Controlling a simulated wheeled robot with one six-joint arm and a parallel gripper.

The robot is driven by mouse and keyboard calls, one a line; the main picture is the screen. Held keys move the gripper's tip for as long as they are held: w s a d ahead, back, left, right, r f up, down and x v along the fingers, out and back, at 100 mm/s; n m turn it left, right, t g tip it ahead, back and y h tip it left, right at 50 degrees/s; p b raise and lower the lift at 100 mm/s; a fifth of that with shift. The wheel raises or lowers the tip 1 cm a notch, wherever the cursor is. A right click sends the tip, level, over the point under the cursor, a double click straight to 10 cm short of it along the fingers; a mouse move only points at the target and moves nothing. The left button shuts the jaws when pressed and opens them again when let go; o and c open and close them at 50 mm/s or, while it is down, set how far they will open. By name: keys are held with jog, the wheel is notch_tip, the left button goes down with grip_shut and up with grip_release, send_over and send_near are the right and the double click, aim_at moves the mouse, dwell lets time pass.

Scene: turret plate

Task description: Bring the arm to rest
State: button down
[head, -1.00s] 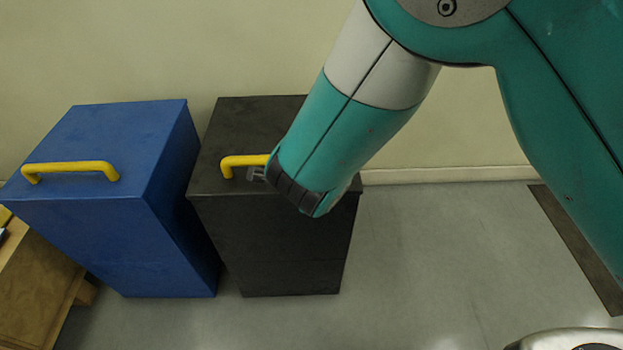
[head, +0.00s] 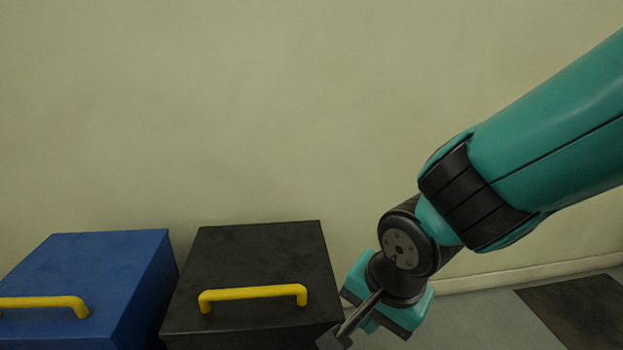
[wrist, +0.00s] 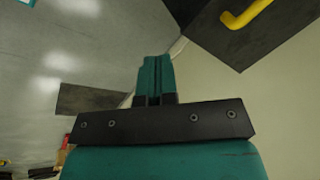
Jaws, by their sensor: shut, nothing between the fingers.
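My gripper (head: 336,340) is at the lower middle of the head view, just right of the black box's front edge and apart from its handle. In the wrist view its fingers (wrist: 155,75) are together, with nothing between them. My teal arm comes in from the right of the head view, bent at the wrist. The black box (head: 250,258) has a lid with a yellow handle (head: 253,293), which nothing holds. The same yellow handle shows at the top right of the wrist view.
A blue box (head: 95,265) with a yellow handle (head: 45,302) stands left of the black box. A plain wall (head: 250,110) rises behind them. A dark mat (head: 580,308) lies on the floor at the lower right, with open floor between it and my gripper.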

jog(key=s+d+r+n+g+y, duration=0.3)
jog(key=s+d+r+n, duration=0.55)
jog(key=n, duration=0.45)
notch_tip(320, 180, up, 23)
jog(key=s+a+n+p, duration=0.1)
jog(key=s+p, duration=0.1)
jog(key=p, duration=2)
jog(key=shift+s+a+r, duration=0.15)
jog(key=shift+a+r, duration=0.05)
jog(key=shift+a, duration=0.15)
